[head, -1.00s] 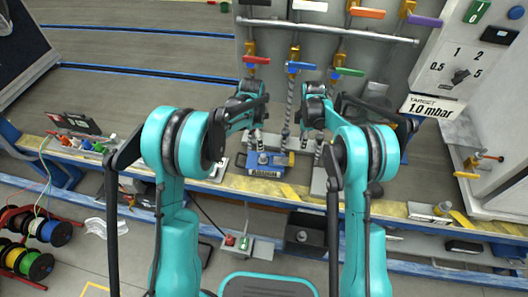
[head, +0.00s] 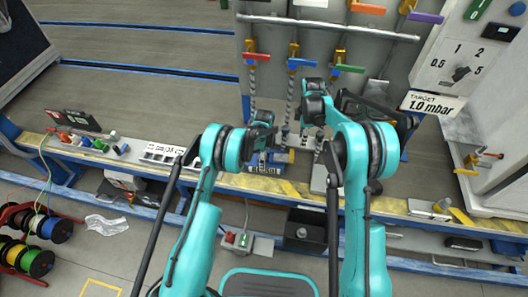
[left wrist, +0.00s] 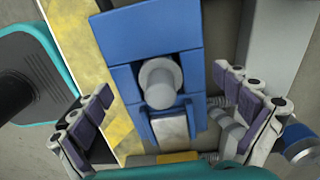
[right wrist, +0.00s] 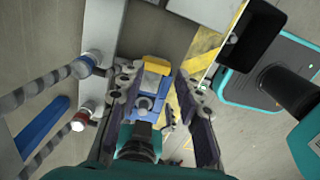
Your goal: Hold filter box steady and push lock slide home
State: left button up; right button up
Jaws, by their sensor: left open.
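The filter box (head: 263,168) is a small blue block with yellow parts on the bench edge, partly hidden by my left arm in the head view. In the left wrist view its blue body (left wrist: 150,35) carries a round grey knob (left wrist: 160,82), with a grey plate in a blue frame below it. I cannot tell for sure which part is the lock slide. My left gripper (left wrist: 163,85) is open, its fingers apart on either side of the box in its view. My right gripper (right wrist: 160,78) is open and empty; the box (right wrist: 148,85) shows beyond its fingers.
Hoses hang from red, blue and green valve handles (head: 348,68) behind the box. A panel with a dial (head: 461,75) stands at the right. A white slotted tray (head: 160,152) and small coloured parts lie on the bench at the left. A black bin (head: 305,230) is below.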

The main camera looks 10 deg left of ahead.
aim_at(291, 154)
pick_arm(q)
jog(key=shift+f, duration=0.85)
jog(key=c, duration=1.2)
jog(key=shift+c, duration=0.4)
pick_arm(e)
jog(key=shift+c, duration=1.1)
jog(key=shift+m, duration=0.8)
notch_tip(291, 154, down, 5)
jog(key=shift+r, duration=0.1)
grip_shut()
jog(key=shift+f, duration=4.2)
jog(key=shift+a, duration=2.05)
jog(key=shift+d, duration=0.2)
